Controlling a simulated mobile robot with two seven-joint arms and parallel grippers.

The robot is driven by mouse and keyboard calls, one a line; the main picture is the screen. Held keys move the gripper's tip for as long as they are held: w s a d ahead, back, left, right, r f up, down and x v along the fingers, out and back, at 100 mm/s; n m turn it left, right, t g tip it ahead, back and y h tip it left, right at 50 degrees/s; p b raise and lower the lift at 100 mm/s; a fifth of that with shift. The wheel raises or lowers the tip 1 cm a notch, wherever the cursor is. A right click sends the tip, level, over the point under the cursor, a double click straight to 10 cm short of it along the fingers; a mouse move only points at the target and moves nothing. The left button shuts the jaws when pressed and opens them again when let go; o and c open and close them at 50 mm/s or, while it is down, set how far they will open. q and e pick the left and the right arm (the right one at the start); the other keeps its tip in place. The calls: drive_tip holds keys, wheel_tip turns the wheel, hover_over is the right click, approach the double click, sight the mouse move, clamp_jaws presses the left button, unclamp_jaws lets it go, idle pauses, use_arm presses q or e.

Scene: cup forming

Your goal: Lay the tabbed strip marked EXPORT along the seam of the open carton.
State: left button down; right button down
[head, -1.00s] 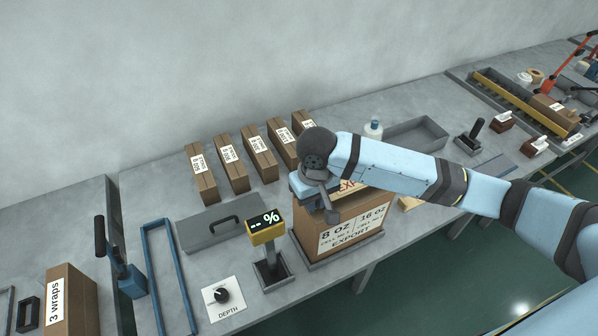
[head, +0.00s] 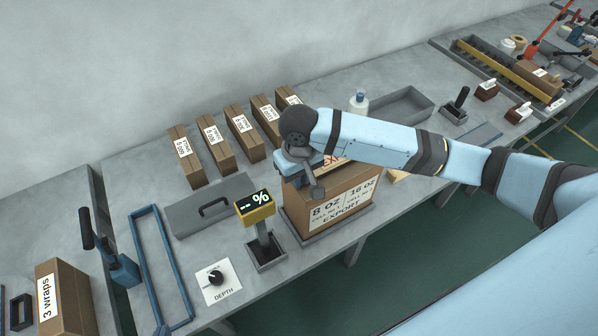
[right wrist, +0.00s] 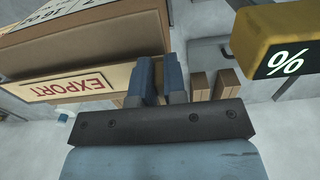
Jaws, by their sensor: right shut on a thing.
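The carton (head: 338,208), printed 8 OZ, 16 OZ and EXPORT, stands in a grey tray (head: 292,232). It also shows in the right wrist view (right wrist: 100,40). The strip with red EXPORT lettering (right wrist: 70,88) lies at the carton's top, its length running alongside the carton's upper edge; part shows in the head view (head: 334,161). My right gripper (right wrist: 160,80) is shut on the strip's end. In the head view my right gripper (head: 312,185) is at the carton's left top end, and my arm hides much of the top. Whether the strip touches the seam cannot be told. My left gripper is not seen.
A yellow % display on a stand (head: 256,205) is close left of the carton. A DEPTH dial (head: 216,277), a grey lidded plate (head: 212,206) and a blue frame (head: 150,240) lie further left. Several narrow brown boxes (head: 241,134) stand behind. A white bottle (head: 359,103) stands behind my arm.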

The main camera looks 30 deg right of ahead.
drive_tip(key=shift+w+f, duration=0.1)
drive_tip(key=shift+f, duration=0.35)
drive_tip(key=shift+f, duration=0.15)
drive_tip(key=c, duration=1.1)
unclamp_jaws()
wheel_tip(320, 180, up, 14)
drive_tip(key=b, duration=0.1)
drive_tip(key=shift+f, duration=0.15)
